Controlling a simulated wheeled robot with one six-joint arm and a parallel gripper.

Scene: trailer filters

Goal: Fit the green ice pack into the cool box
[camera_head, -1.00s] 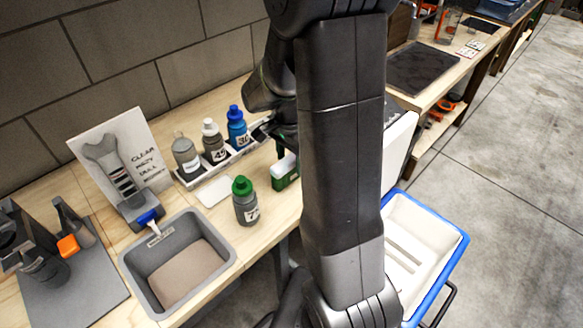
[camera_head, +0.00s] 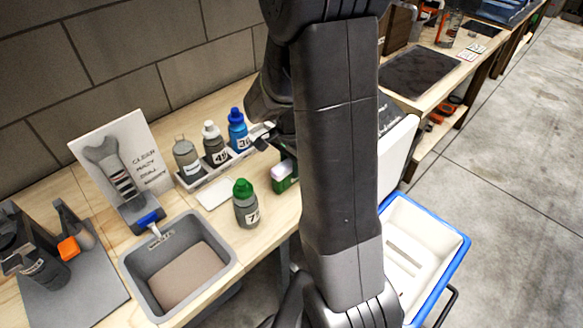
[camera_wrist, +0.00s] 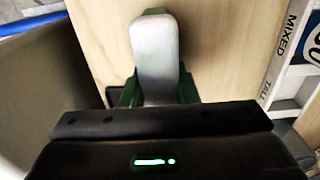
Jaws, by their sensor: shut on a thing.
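The green ice pack (camera_head: 285,178), with a pale top, shows at the bench's front edge, partly hidden behind my arm. In the wrist view a pale block with green sides (camera_wrist: 155,60) fills the upper middle, and I take it for the same pack. My gripper (camera_wrist: 155,95) is shut on it; the fingertips are mostly hidden in the head view. I cannot tell whether the pack touches the bench. The cool box (camera_head: 462,243) stands open on the floor at right, white inside with a blue rim. My arm hides its left part.
A rack (camera_head: 215,172) of several bottles stands behind the pack. A green-capped bottle (camera_head: 246,207) stands left of it, and a grey bin (camera_head: 130,268) sits farther left. The cool box's white lid (camera_head: 397,150) stands raised. Floor to the right is clear.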

